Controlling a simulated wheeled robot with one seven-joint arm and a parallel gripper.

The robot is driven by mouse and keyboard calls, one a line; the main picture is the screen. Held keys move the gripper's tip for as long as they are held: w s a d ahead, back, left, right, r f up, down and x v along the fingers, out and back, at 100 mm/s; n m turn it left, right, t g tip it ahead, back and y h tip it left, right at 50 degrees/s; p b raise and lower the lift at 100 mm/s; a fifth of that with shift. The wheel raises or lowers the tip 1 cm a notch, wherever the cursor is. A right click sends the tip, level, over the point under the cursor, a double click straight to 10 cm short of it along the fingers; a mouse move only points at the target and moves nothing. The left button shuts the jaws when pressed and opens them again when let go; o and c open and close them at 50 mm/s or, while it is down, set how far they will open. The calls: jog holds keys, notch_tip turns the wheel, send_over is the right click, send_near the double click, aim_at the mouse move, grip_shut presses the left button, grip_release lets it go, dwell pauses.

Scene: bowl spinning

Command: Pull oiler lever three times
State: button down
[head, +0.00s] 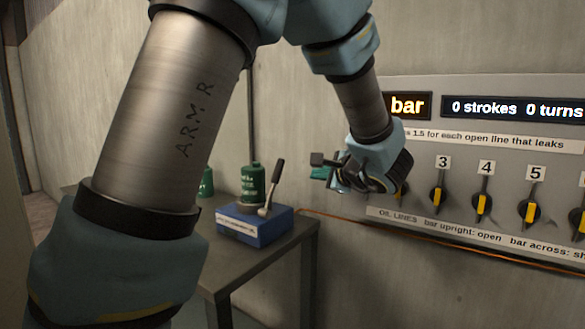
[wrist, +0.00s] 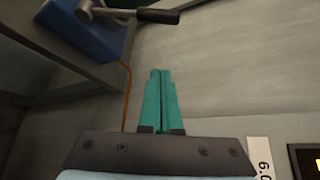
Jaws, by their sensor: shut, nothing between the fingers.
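The oiler is a blue box (head: 254,226) with a white label, standing on a grey metal table. Its lever (head: 272,186) is a metal arm with a black grip, leaning up and slightly right. In the wrist view the lever (wrist: 130,14) shows at the top, with the blue box (wrist: 85,30) beside it. My gripper (head: 318,173) is in front of the wall panel, to the right of the lever and apart from it. Its teal fingers (wrist: 160,72) are together and empty.
The wall panel at right has a display (head: 515,109) reading "0 strokes 0 turns" and several black knobs with yellow bars (head: 439,197). An orange line (head: 400,239) runs along the wall.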

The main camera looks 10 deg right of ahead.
aim_at(273, 187)
jog(key=w+a+p, duration=0.4)
jog(key=w+a, duration=0.1)
jog(key=w, duration=0.2)
jog(key=shift+w+f+p, duration=0.3)
jog(key=shift+w+f, duration=0.1)
jog(key=shift+s+a+b, duration=0.1)
jog(key=shift+b, duration=0.5)
jog(key=shift+s+a+r+b, duration=0.1)
jog(key=shift+a+b, duration=0.05)
jog(key=shift+b, duration=0.15)
